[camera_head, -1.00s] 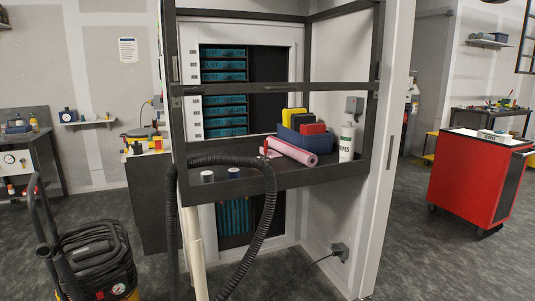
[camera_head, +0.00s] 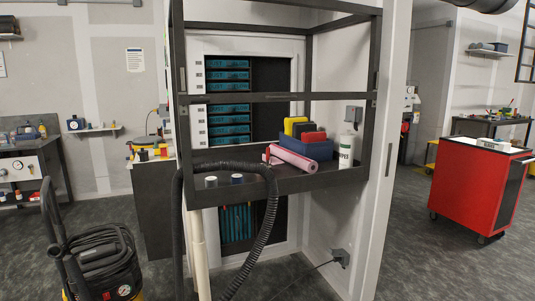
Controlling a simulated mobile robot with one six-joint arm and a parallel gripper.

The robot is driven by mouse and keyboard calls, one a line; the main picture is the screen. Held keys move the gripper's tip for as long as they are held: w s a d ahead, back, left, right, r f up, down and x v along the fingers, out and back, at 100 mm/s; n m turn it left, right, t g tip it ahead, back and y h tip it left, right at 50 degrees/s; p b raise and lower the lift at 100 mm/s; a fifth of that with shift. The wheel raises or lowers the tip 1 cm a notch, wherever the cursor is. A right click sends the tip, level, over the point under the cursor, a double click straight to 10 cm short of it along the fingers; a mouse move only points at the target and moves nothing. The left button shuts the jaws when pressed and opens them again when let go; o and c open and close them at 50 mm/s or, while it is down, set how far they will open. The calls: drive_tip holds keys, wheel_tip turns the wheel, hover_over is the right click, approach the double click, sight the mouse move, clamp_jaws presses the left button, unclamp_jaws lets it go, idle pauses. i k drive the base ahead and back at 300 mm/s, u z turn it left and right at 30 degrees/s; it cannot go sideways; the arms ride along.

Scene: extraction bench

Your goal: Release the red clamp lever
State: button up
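A small red part (camera_head: 267,153) shows at the left end of a pink roll (camera_head: 294,158) on the dark bench shelf (camera_head: 330,176). It may be the red clamp lever, but it is too small to tell its shape or position. A black corrugated hose (camera_head: 268,215) arches over the shelf's front left edge and hangs down. My gripper is not in view, so I cannot see where it is relative to the lever.
A blue bin (camera_head: 318,150) with yellow, black and red items and a white bottle (camera_head: 346,152) stand on the shelf. Dark frame bars (camera_head: 280,97) cross in front. A black vacuum (camera_head: 105,262) stands at left, a red cabinet (camera_head: 470,190) at right. Floor between is open.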

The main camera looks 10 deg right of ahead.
sight(269, 149)
drive_tip(key=k, duration=1.15)
drive_tip(key=u, duration=0.25)
drive_tip(key=i, duration=2.05)
drive_tip(key=z, duration=0.35)
